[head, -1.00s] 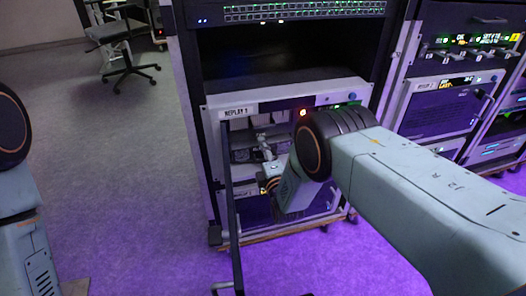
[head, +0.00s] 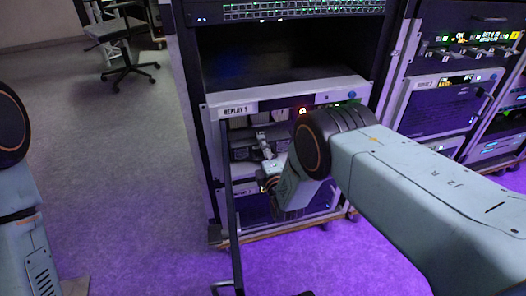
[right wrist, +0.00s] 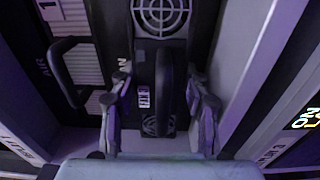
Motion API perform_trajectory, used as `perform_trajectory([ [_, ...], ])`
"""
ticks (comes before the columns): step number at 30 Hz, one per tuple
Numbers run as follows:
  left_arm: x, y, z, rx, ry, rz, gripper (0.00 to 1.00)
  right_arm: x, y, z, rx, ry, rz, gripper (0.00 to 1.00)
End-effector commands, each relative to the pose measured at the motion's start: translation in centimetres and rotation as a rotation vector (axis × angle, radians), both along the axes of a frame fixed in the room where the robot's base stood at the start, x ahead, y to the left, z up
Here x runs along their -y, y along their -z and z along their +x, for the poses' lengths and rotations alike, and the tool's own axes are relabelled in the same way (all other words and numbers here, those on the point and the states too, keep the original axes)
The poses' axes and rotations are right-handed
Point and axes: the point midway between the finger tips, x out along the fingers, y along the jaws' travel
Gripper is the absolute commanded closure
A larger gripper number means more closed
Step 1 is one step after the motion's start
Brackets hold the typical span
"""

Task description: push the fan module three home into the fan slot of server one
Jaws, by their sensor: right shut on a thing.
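Server one, labelled REPLAY 1 (head: 236,111), stands in the rack with its front open. My right gripper (head: 265,146) reaches into the opening, its wrist partly hiding the inside. The slot itself and how deep the module sits cannot be told. My left gripper is out of view.
Another black handle (right wrist: 76,62) stands left of the fingers in the right wrist view. A second server (head: 440,105) is to the right. Open floor and a chair (head: 128,52) are at left.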

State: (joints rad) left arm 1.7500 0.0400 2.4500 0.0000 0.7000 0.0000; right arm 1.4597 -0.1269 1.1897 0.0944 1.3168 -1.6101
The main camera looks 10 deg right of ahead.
Motion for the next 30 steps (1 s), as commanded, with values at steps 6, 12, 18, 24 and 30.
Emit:
perform_trajectory([
  [6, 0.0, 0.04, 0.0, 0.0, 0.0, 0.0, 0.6, 0.03, -0.3, 0.37, 0.006, 0.001, 0.0, 1.0],
  [12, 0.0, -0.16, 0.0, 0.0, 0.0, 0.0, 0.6, 0.05, -0.38, 0.16, 0.007, 0.001, 0.0, 1.0],
  [18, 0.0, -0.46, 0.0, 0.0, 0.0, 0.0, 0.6, 0.06, -0.4, -0.32, 0.008, 0.001, 0.0, 1.0],
  [24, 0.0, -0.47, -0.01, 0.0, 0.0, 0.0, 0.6, 0.05, -0.3, -0.45, 0.007, 0.0, 0.0, 1.0],
  [30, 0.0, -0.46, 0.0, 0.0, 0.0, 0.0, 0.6, 0.04, -0.27, -0.47, 0.007, 0.0, 0.0, 1.0],
])
